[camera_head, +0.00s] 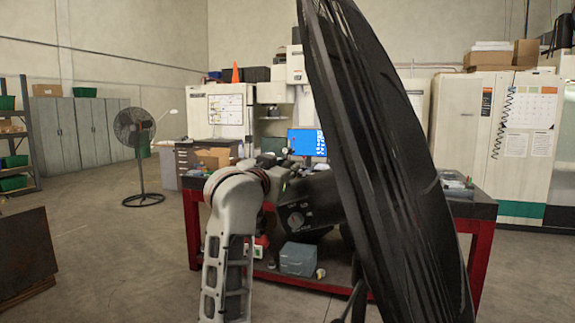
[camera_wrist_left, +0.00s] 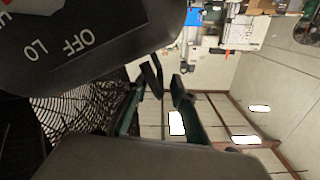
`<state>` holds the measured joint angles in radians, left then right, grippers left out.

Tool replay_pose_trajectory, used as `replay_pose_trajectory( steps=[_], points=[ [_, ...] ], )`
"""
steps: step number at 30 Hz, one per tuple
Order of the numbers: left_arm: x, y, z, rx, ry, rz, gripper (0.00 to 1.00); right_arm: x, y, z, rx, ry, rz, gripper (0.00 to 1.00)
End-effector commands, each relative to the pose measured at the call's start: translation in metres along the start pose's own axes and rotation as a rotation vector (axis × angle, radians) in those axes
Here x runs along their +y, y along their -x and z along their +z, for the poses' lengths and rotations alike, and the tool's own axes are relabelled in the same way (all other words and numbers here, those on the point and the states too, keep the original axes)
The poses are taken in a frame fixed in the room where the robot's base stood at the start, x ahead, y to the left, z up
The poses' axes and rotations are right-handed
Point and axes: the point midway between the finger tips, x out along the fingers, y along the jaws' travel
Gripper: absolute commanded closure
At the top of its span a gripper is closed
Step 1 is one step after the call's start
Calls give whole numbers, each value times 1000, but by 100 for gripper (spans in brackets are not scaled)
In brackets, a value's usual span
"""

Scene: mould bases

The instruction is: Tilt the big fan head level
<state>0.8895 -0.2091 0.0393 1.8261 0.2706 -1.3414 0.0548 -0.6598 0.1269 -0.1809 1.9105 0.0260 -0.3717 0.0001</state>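The big fan head fills the right middle of the head view, its black round cage (camera_head: 385,170) seen nearly edge-on and leaning, top to the left and bottom to the right. Its dark motor housing (camera_head: 308,207) with a knob is on the cage's left side. In the left wrist view the housing (camera_wrist_left: 85,35), marked OFF and LO, is close at upper left, with the cage mesh (camera_wrist_left: 75,110) below it. My left gripper (camera_wrist_left: 155,92) has its fingers apart beside the housing; a black bar (camera_wrist_left: 151,76) shows between them, contact unclear. My right gripper is out of view.
A red-framed workbench (camera_head: 482,255) stands behind the fan, with a grey box (camera_head: 298,258) on its lower shelf. A smaller standing fan (camera_head: 135,130) is at the back left. A dark brown block (camera_head: 25,255) is at the left edge.

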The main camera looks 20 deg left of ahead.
Motion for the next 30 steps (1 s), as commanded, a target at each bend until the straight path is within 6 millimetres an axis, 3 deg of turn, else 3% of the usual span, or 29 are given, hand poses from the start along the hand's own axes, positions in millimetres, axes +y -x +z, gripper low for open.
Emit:
replay_pose_trajectory(
  steps=[6, 14, 15, 18, 30],
  points=[
    [0, -17, 0, -1, -1, -1, 75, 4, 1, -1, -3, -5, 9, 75],
    [0, -18, 0, 1, 0, -1, 75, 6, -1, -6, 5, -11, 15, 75],
    [0, -18, 0, 1, 0, -1, 78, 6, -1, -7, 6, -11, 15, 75],
    [0, -18, 0, 1, 0, -1, 100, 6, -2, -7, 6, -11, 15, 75],
    [-6, -18, -8, 4, -35, -1, 100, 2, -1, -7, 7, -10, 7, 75]
  ],
)
